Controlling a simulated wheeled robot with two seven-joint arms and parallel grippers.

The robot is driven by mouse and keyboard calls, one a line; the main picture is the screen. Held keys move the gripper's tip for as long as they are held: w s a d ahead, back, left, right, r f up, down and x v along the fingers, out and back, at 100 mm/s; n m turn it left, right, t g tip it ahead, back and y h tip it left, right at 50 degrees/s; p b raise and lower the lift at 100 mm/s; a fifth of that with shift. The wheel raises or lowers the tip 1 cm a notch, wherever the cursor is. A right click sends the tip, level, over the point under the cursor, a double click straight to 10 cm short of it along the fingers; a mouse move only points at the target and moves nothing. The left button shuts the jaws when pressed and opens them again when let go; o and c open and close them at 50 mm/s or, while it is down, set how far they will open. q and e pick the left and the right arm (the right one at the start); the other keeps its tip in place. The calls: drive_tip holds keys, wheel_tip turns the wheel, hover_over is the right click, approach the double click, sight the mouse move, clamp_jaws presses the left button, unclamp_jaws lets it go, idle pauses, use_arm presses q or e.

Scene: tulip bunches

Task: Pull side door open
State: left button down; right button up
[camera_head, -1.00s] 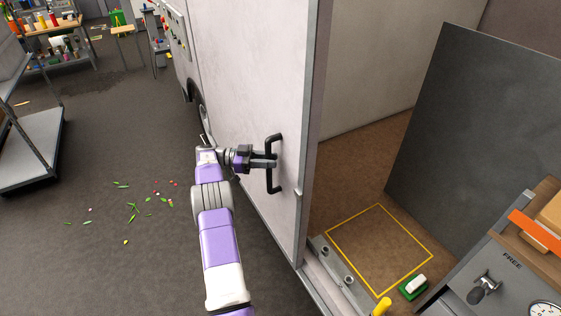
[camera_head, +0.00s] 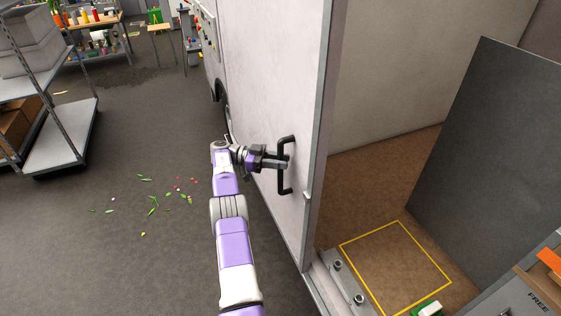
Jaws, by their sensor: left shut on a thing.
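The side door (camera_head: 262,90) is a pale, tall panel on the van's side, with its edge at the middle of the head view. A black bar handle (camera_head: 284,188) stands upright on it near that edge. My left gripper (camera_head: 283,163) is shut on the handle at about its middle. The doorway to the right of the door edge is open and shows a brown floor inside. My right gripper is not in view.
A yellow outlined square (camera_head: 397,265) marks the van floor, and a dark panel (camera_head: 490,150) stands behind it. A shelf cart (camera_head: 62,140) stands at left.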

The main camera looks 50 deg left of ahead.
use_arm(q)
drive_tip(key=shift+w+r, duration=0.15)
drive_tip(key=shift+r, duration=0.1)
drive_tip(key=c, duration=1)
unclamp_jaws()
drive_tip(key=shift+d+f, duration=0.1)
drive_tip(key=shift+f, duration=0.05)
